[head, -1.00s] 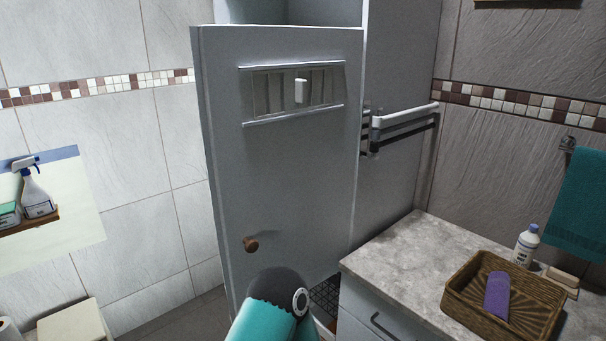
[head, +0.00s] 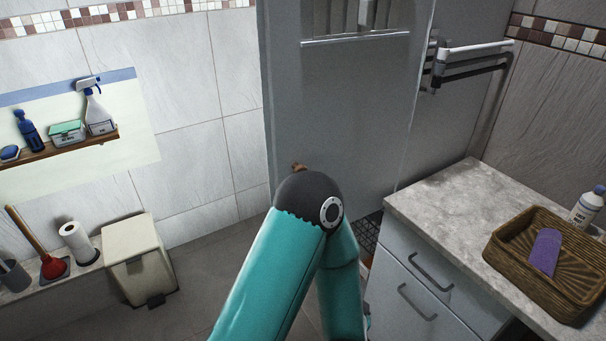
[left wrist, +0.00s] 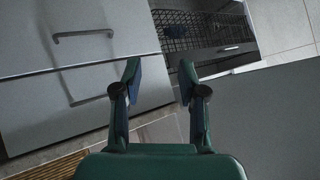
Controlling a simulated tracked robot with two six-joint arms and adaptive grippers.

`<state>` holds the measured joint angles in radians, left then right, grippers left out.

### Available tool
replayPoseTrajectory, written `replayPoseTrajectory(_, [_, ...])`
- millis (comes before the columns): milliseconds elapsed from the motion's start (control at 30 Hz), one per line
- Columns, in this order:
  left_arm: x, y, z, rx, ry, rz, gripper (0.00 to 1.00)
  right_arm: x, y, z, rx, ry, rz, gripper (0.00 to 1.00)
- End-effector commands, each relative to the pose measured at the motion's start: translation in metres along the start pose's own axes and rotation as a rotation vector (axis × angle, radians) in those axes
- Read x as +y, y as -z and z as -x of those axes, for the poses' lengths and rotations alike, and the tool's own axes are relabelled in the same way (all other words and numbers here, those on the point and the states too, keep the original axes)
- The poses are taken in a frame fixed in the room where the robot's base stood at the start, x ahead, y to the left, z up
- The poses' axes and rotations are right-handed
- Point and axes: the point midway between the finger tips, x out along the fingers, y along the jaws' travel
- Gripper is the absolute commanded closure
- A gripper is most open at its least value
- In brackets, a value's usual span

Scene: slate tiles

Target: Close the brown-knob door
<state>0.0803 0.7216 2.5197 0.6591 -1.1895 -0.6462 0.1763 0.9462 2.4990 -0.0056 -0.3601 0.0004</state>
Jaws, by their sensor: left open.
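The grey door (head: 345,130) stands open in the head view, with a slatted vent near its top. Its brown knob (head: 299,167) barely shows above the dark elbow of my teal arm, which hides the rest of it. In the left wrist view my left gripper (left wrist: 159,72) is open with nothing between its fingers. It points toward drawer fronts and a dark wire basket. A plain grey panel fills the right of that view; I cannot tell whether it is the door. My right gripper is not in view.
A drawer cabinet (head: 425,283) with a stone top stands right of the door, bearing a wicker basket (head: 507,262) and a white bottle (head: 587,207). A towel rail (head: 480,48) is behind. A bin (head: 138,262) and plunger (head: 52,266) stand left. Floor left of my arm is clear.

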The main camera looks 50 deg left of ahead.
Motion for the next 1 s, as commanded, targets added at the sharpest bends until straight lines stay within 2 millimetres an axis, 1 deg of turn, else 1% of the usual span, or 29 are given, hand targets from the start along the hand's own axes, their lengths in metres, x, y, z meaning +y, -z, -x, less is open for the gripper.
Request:
replayPoseTrajectory(33, [-0.029,0.04,0.013,0.122,0.138,0.002,0.59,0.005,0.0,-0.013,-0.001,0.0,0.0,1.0])
replayPoseTrajectory(67, [-0.046,0.059,0.025,0.174,0.219,0.004,0.59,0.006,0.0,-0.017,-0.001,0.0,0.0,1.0])
replayPoseTrajectory(100, [-0.068,0.08,0.044,0.235,0.321,0.015,0.59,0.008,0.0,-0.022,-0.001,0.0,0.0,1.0])
replayPoseTrajectory(167, [-0.097,0.105,0.078,0.307,0.457,0.045,0.59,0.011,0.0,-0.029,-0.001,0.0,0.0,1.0])
replayPoseTrajectory(200, [-0.114,0.116,0.101,0.345,0.534,0.075,0.59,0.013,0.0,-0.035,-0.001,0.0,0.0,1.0])
replayPoseTrajectory(267, [-0.135,0.127,0.136,0.39,0.625,0.135,0.59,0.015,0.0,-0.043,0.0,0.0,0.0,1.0])
replayPoseTrajectory(300, [-0.146,0.129,0.157,0.412,0.667,0.184,0.59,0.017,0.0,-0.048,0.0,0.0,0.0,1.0])
replayPoseTrajectory(400, [-0.162,0.13,0.196,0.458,0.693,0.319,0.59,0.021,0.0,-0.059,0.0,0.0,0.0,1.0])
replayPoseTrajectory(433, [-0.165,0.129,0.203,0.469,0.682,0.357,0.59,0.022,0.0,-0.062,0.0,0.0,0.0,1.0])
replayPoseTrajectory(500, [-0.166,0.131,0.217,0.505,0.638,0.426,0.59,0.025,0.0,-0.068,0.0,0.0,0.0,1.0])
replayPoseTrajectory(600, [-0.165,0.136,0.233,0.556,0.578,0.493,0.59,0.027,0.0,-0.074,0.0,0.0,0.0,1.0])
replayPoseTrajectory(700, [-0.162,0.138,0.239,0.582,0.541,0.519,0.59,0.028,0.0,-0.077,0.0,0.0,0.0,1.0])
replayPoseTrajectory(800, [-0.161,0.141,0.239,0.587,0.532,0.515,0.59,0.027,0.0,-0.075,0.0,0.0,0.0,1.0])
replayPoseTrajectory(1000, [-0.172,0.149,0.228,0.585,0.537,0.516,0.59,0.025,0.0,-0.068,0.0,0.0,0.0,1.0])
